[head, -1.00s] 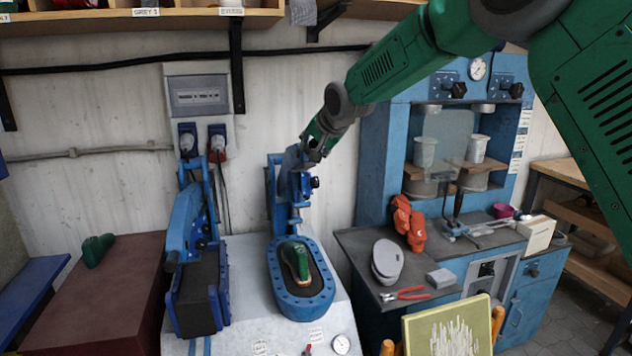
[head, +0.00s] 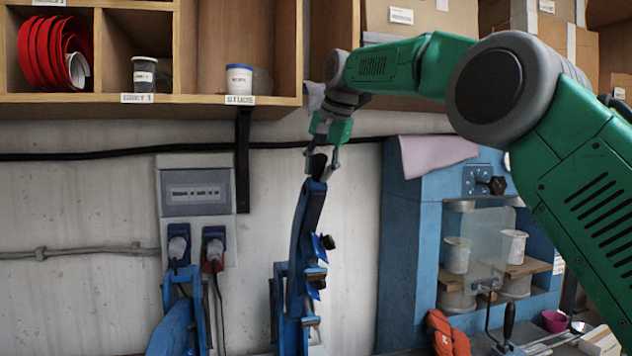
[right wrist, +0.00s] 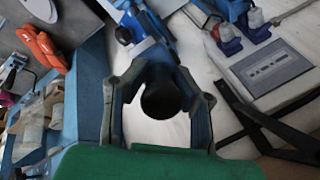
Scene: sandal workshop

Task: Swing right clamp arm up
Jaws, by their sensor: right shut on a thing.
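The right clamp arm (head: 305,228) is a blue bar with a black grip at its upper end. It stands nearly upright against the pale wall in the head view, leaning slightly right. My right gripper (head: 321,172) is at the top of this bar, shut on its black grip. In the right wrist view the round black grip end (right wrist: 161,98) sits between the two fingers of the gripper (right wrist: 160,112), and the blue arm runs away behind it. The left clamp (head: 176,325) is blue and partly cut off at the bottom. My left gripper is not in view.
A wooden shelf (head: 205,99) with jars and red straps is close above the gripper. A blue machine cabinet (head: 410,240) stands to the right. A wall socket box (head: 195,192) is left of the clamp, and a black cable crosses the wall behind.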

